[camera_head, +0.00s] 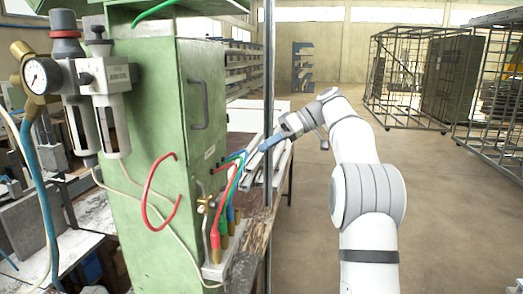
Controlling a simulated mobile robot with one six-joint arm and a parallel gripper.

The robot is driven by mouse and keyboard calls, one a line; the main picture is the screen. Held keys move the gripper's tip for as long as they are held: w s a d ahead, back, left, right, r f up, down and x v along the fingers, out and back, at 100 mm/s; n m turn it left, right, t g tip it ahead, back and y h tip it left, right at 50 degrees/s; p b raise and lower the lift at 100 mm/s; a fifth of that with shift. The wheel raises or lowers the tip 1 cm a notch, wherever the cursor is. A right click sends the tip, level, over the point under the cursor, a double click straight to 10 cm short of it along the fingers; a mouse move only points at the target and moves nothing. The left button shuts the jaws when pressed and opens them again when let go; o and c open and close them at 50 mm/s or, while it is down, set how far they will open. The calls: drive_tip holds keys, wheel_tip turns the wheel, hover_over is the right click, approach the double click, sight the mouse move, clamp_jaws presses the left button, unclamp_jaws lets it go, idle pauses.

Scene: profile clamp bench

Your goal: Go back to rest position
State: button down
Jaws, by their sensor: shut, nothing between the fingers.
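My arm (368,195) rises from the lower right of the head view and bends left toward the bench. My gripper (272,142) is at its end, with blue fingertips pointing down and left. The fingers are shut with nothing between them.
A green cabinet (150,130) with gauge, regulators and coloured hoses stands left. The metal post (268,60) rises close to my gripper. Metal cages (425,80) stand at the back right. The concrete floor (450,220) on the right is clear.

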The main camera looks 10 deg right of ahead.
drive_tip(key=shift+a, duration=0.1)
drive_tip(key=s+a+f+m+t+h+b, duration=0.1)
drive_tip(key=s+a+f+m+h, duration=0.2)
drive_tip(key=s, duration=0.5)
drive_tip(key=s+a+f+m+h+b, duration=0.1)
drive_tip(key=s+f+m+h, duration=0.3)
drive_tip(key=s, duration=0.4)
drive_tip(key=s+d+f+m+h, duration=0.2)
drive_tip(key=s+f, duration=0.6)
drive_tip(key=s, duration=0.2)
drive_tip(key=s+d+f+m+t+h+b, duration=0.1)
drive_tip(key=s+f+h, duration=0.1)
drive_tip(key=s+f, duration=0.7)
drive_tip(key=shift+s+d+f+m, duration=0.2)
drive_tip(key=shift+s+d+m, duration=0.2)
drive_tip(key=shift+s, duration=0.55)
drive_tip(key=shift+a, duration=0.1)
